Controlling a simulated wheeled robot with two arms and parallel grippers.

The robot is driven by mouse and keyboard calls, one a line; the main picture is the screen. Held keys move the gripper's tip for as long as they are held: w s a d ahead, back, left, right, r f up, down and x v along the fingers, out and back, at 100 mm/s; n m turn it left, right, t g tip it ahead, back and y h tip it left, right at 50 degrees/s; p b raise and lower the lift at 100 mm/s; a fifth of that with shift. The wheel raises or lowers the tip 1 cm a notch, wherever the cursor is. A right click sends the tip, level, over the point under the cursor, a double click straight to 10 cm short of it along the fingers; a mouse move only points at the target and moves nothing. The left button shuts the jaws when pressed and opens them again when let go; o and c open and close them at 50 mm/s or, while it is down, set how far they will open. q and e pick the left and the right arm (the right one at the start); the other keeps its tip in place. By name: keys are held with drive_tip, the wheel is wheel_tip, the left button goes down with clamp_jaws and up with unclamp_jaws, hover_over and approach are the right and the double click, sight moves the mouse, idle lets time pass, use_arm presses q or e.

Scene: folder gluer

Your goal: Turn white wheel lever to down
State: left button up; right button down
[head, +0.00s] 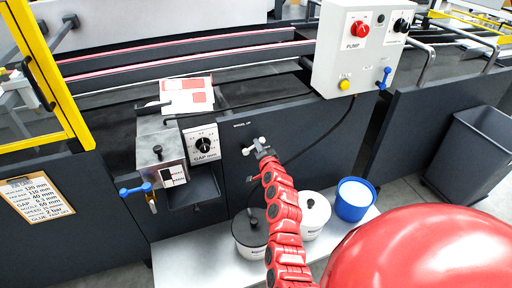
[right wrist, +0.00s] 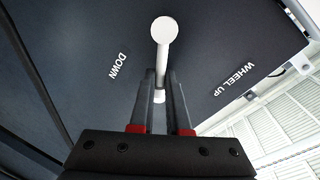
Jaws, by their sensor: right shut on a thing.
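The white wheel lever (head: 248,149) sits on the dark front panel of the machine, below the "WHEEL UP" label (head: 242,125). In the right wrist view the white lever (right wrist: 163,45) has a round end at the top, and its bar runs down between my fingers. The label "DOWN" (right wrist: 118,67) is left of it and "WHEEL UP" (right wrist: 234,80) is right of it. My right gripper (head: 262,148) is shut on the lever; it also shows in the right wrist view (right wrist: 161,95). The fingers hide part of the bar. My left gripper is not in view.
A grey control box (head: 362,45) with a red knob overhangs the panel at the upper right. A gap dial (head: 203,144) and a blue-handled lever (head: 135,189) are to the left. Lidded pots and a blue-rimmed bucket (head: 355,199) stand below. A black cable hangs beside the lever.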

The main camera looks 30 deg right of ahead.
drive_tip(key=shift+s+d+f+m+y+b, duration=0.1)
drive_tip(key=shift+d+f+m+y+b, duration=0.15)
drive_tip(key=shift+m, duration=0.4)
drive_tip(key=shift+w+d+f+m+y+b, duration=0.15)
drive_tip(key=shift+f+m, duration=0.25)
drive_tip(key=shift+m, duration=0.2)
drive_tip(key=shift+s+d+f+m+y+b, duration=0.1)
drive_tip(key=shift+s+f+m+y, duration=0.15)
drive_tip(key=shift+m, duration=0.4)
drive_tip(key=shift+w+f, duration=0.1)
drive_tip(key=c, duration=0.9)
unclamp_jaws()
drive_tip(key=v, duration=1.7)
drive_tip(key=shift+s+a+f, duration=0.1)
drive_tip(key=shift+s, duration=0.15)
